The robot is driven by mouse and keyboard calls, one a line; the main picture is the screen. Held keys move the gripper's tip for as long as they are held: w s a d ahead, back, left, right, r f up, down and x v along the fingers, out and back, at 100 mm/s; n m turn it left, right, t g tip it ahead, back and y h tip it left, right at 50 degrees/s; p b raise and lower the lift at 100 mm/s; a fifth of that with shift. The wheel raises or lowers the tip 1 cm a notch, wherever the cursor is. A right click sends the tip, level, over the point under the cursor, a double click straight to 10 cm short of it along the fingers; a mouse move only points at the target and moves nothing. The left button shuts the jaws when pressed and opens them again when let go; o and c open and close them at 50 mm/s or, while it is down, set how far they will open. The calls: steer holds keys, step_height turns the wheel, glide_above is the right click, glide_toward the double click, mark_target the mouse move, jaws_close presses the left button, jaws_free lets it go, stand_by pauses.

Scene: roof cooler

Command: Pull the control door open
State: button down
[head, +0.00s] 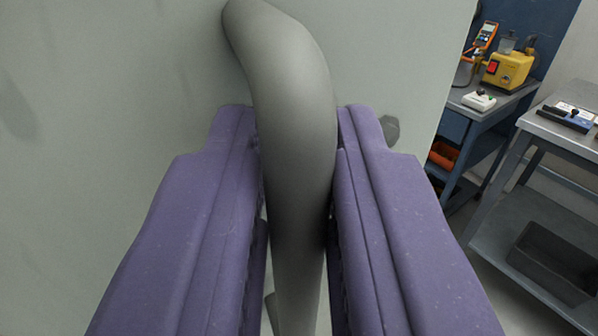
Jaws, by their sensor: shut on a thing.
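The control door (120,70) is a pale grey-green panel that fills the left and middle of the head view. Its right edge runs down at an angle near the carts. A grey curved bar handle (295,100) rises up the middle of the view and bends at its top toward the panel. My gripper (298,170) has two purple fingers, one on each side of the handle, and is shut on it. The lower part of the handle runs down between the fingers. Whether the door stands ajar cannot be told from this view.
At the right, a blue cart (490,100) carries a yellow machine (508,70), an orange meter (486,36) and a small white device. A grey metal table (560,135) stands nearer, with a dark bin (553,262) on its lower shelf. Some floor shows between the door edge and the table.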

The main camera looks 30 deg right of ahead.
stand_by(0.3)
steer(key=c, duration=1.2)
jaws_free()
steer(key=p+v, duration=0.1)
steer(key=v, duration=0.7)
